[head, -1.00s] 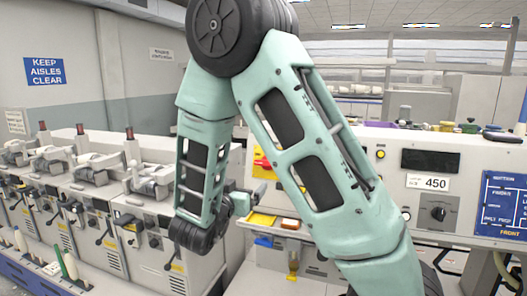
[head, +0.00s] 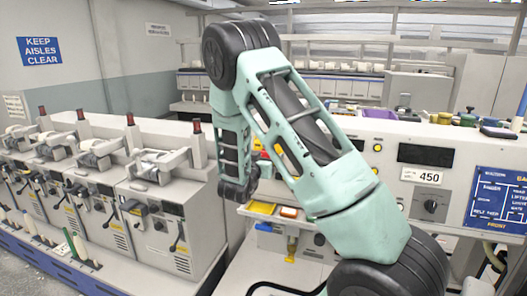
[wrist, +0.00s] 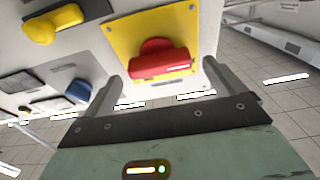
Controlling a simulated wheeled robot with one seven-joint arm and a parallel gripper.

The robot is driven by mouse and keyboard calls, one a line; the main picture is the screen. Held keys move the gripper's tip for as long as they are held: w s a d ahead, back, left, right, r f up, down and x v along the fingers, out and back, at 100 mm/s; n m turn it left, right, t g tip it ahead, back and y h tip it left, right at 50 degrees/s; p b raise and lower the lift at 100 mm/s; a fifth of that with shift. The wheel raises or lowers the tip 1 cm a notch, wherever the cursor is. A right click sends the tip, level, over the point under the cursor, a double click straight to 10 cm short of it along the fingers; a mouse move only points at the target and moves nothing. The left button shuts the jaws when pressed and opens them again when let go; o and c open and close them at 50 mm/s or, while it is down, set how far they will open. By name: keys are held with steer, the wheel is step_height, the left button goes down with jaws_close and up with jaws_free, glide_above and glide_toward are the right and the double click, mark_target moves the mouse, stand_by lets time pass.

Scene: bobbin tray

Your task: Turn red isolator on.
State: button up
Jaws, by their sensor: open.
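The red isolator (wrist: 160,64) is a red handle on a square yellow plate (wrist: 122,38), fixed to a pale panel. In the wrist view its handle lies nearly level across the picture. My gripper (wrist: 162,72) is open, with one finger to each side of the handle and nothing held. The gaps look narrow; I cannot tell whether a finger touches it or how deep the fingers reach. In the head view my arm hides the gripper and most of the isolator; only a little red and yellow shows beside the arm.
A yellow knob (wrist: 55,22) and a blue knob (wrist: 76,90) sit on the same panel, left of the isolator in the wrist view. In the head view, a yellow tray (head: 262,208) is below the panel and a black dial (head: 430,207) is to the right.

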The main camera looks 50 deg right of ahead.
steer(key=shift+w+d, duration=0.2)
steer(key=shift+d, duration=0.25)
steer(key=c, duration=1)
